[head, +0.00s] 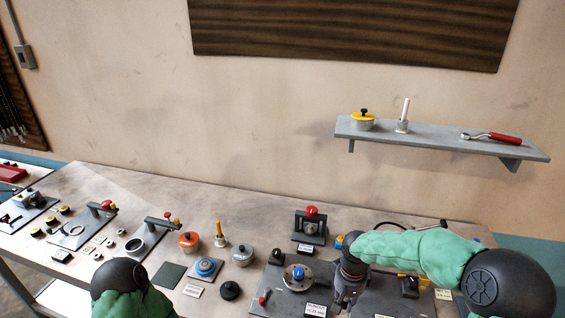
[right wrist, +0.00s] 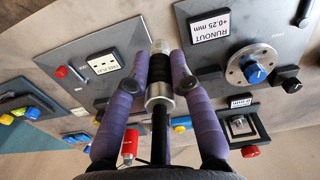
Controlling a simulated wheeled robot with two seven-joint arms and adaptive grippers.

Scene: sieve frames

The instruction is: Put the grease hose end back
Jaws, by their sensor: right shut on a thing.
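My right gripper (right wrist: 163,55) has purple fingers closed on the grease hose end (right wrist: 158,92), a silver and black cylindrical fitting. A black hose (right wrist: 159,135) runs from it back between the fingers. In the head view my right gripper (head: 350,292) is low over the right part of the bench, and its wrist hides most of the fitting. Whether the fitting's tip touches the plate below it I cannot tell. No holder for the hose end can be made out. My left gripper is out of view; only part of my left arm shows at the bottom left.
Close by are a plate with a blue-knobbed dial (head: 298,275), a runout label (right wrist: 209,26), a red-knobbed stand (head: 311,224) and a black block (head: 409,287). A red cylinder (right wrist: 130,140) shows beside the fingers. A wall shelf (head: 450,137) is above. Bare bench lies behind the left-hand fixtures.

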